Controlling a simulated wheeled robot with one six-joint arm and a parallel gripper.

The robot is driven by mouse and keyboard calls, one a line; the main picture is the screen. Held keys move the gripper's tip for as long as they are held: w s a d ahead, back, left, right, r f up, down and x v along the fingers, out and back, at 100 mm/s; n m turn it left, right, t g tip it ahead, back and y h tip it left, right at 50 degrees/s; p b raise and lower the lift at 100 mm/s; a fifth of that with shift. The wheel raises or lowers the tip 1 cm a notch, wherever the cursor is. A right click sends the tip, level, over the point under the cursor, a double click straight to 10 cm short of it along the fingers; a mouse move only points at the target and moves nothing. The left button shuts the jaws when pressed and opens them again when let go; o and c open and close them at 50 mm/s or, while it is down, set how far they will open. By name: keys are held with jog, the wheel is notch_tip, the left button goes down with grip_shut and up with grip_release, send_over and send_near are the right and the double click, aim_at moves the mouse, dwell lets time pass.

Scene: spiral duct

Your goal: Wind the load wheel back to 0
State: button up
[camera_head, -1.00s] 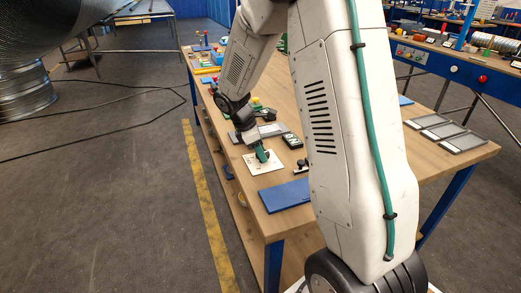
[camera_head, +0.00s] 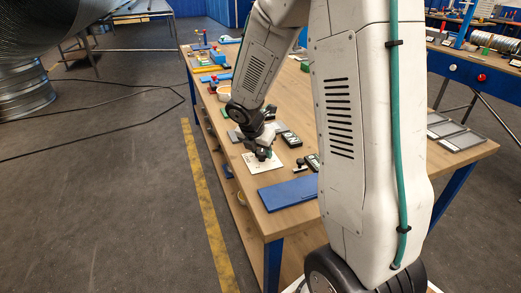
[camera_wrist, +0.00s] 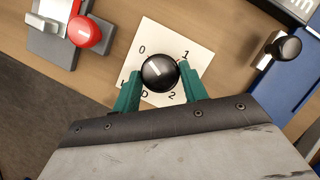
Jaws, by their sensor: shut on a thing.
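The load wheel is a round black knob (camera_wrist: 160,73) with a short white line on top. It stands on a white square card (camera_wrist: 150,30) printed with 0, 1 and 2. More lettering at the card's lower left is partly covered by a finger. The white line lies aslant, and I cannot tell which number it marks. My gripper (camera_wrist: 160,82) has its two green fingers on either side of the knob, shut on it.
A grey device with a red knob (camera_wrist: 85,32) sits at the upper left in the wrist view. A black knob (camera_wrist: 285,46) stands at the right by a blue panel. In the head view a blue plate (camera_head: 289,194) lies in front on the wooden table (camera_head: 345,172).

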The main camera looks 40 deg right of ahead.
jog(key=shift+n+t, duration=0.3)
jog(key=shift+n, duration=0.3)
jog(key=o, duration=1)
jog(key=shift+c, duration=0.2)
jog(key=v, duration=0.7)
jog(key=shift+r, duration=0.35)
jog(key=shift+s+a, duration=0.1)
jog(key=shift+s, duration=0.05)
